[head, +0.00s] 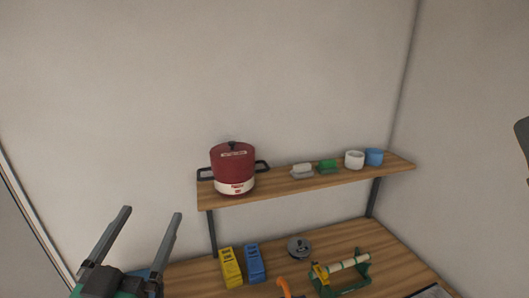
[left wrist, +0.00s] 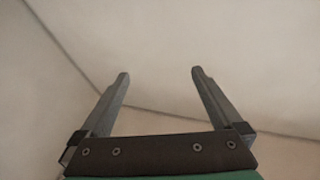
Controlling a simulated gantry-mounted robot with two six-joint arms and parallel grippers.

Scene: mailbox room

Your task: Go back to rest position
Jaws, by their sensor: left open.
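My left gripper (head: 150,218) is at the lower left of the head view, raised in front of the bare wall. Its two fingers are apart and nothing is between them. In the left wrist view the open fingers (left wrist: 160,78) point toward plain wall or ceiling surfaces and touch nothing. A small grey part at the right edge of the head view may belong to my right arm, but its fingers cannot be made out.
A wooden shelf (head: 276,185) holds a red pot (head: 233,164), a white cup (head: 354,160) and a blue cup (head: 374,157). Below, the wooden table (head: 397,262) bears a yellow box (head: 231,268), a blue box (head: 255,264) and a green stand (head: 325,286). The upper wall area is clear.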

